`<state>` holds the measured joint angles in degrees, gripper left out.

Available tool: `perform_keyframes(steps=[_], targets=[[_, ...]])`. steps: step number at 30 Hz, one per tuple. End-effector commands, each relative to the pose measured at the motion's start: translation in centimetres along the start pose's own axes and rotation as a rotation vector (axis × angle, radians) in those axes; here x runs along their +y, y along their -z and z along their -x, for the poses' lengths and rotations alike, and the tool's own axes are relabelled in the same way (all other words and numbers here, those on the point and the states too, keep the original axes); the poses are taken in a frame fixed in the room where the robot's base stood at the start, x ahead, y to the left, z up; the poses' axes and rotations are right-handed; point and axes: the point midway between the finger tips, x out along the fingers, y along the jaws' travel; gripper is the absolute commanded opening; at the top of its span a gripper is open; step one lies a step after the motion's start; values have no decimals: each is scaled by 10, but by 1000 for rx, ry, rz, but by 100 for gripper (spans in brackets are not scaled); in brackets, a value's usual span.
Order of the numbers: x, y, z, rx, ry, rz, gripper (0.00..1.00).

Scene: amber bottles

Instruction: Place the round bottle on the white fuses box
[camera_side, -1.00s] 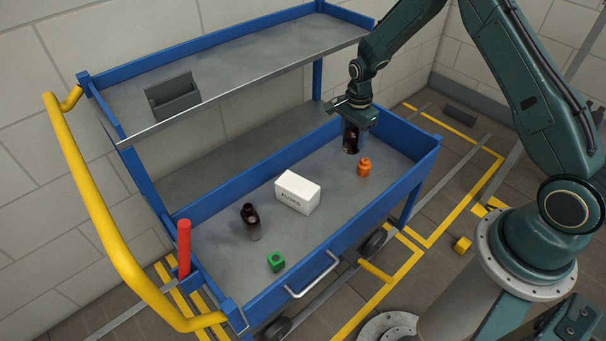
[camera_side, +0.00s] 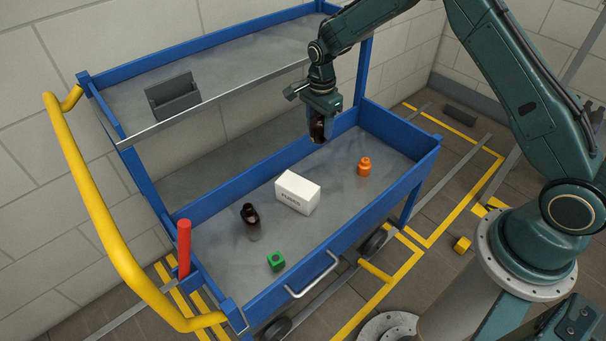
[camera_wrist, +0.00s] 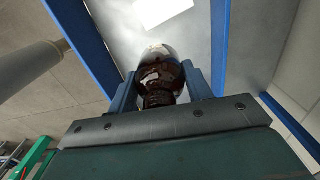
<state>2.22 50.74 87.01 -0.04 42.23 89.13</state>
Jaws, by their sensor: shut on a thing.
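My gripper (camera_side: 319,116) is shut on a dark amber bottle (camera_side: 317,131) and holds it in the air above the cart's lower tray, behind and right of the white box. In the wrist view the amber bottle (camera_wrist: 158,82) sits between my two fingers (camera_wrist: 160,92). The white fuses box (camera_side: 298,192) stands on the tray with dark lettering on its front. In the wrist view a white face (camera_wrist: 160,10), likely the box, shows beyond the bottle. Another dark bottle (camera_side: 250,214) stands on the tray left of the box.
The blue tray walls (camera_side: 405,190) and the upper shelf (camera_side: 230,75) with a grey bin (camera_side: 173,97) border the space. Bare tray lies around the box.

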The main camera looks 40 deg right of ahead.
Motion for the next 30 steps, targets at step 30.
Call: perform_keyframes(steps=[30], targets=[[-22,-61,-20,0,-4,22,26]])
